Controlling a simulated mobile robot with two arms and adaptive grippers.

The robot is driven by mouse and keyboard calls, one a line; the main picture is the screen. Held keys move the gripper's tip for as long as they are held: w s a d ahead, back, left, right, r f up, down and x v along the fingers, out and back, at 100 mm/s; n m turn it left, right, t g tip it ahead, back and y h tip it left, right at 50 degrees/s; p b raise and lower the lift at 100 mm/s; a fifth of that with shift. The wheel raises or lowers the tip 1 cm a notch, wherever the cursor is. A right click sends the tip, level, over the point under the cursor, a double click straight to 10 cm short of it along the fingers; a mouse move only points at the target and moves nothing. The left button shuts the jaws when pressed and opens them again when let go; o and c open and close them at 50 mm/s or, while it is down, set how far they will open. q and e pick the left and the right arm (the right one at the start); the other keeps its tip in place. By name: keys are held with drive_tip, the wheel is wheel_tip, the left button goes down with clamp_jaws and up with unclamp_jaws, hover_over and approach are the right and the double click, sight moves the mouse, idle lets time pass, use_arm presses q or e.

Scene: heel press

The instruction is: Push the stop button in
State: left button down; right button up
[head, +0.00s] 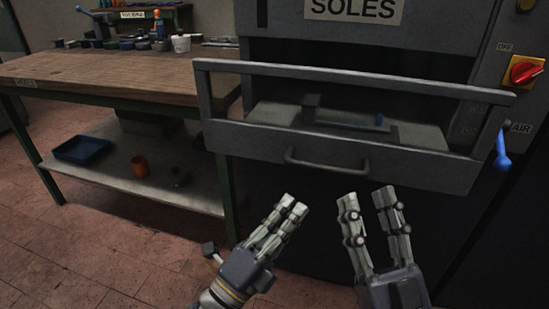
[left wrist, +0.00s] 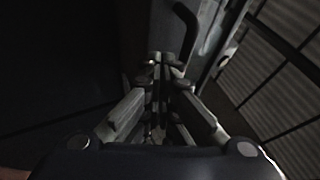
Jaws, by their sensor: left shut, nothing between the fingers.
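No stop button shows clearly. A small yellowish part (head: 525,4) at the top right of the press panel is cut off by the frame edge, and I cannot tell what it is. Below it is a red rotary switch on a yellow plate (head: 524,70), beside an OFF label. My left gripper (head: 294,205) is shut and empty, in front of and below the press drawer; its closed fingers also show in the left wrist view (left wrist: 161,62). My right gripper (head: 366,193) is open and empty, to the right of the left one. Both are well apart from the panel.
The grey press (head: 365,40) has a barred guard (head: 350,79) and a drawer handle (head: 325,168). A blue lever (head: 502,152) marked AIR juts out at right. A wooden bench (head: 110,75) with a lower shelf stands at left. Floor (head: 90,240) is free at lower left.

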use_arm(q)
drive_tip(key=w+a+f+m+y+p, duration=0.3)
drive_tip(key=w+a+f+m+y, duration=0.4)
drive_tip(key=w+f+m+y, duration=0.2)
drive_tip(key=w+m+y, duration=0.1)
drive_tip(key=w+m, duration=0.1)
drive_tip(key=w, duration=0.1)
drive_tip(key=shift+f+y, duration=0.15)
drive_tip(key=shift+y, duration=0.15)
use_arm(e)
drive_tip(key=w+f+g+h, duration=0.2)
drive_tip(key=w+f+g, duration=0.1)
drive_tip(key=f+g, duration=0.4)
wheel_tip(320, 180, down, 3)
drive_tip(key=shift+w+d+f+h, duration=0.1)
drive_tip(key=shift+w+d+h, duration=0.1)
drive_tip(key=shift+d+h, duration=0.15)
use_arm(q)
drive_tip(key=shift+w, duration=0.2)
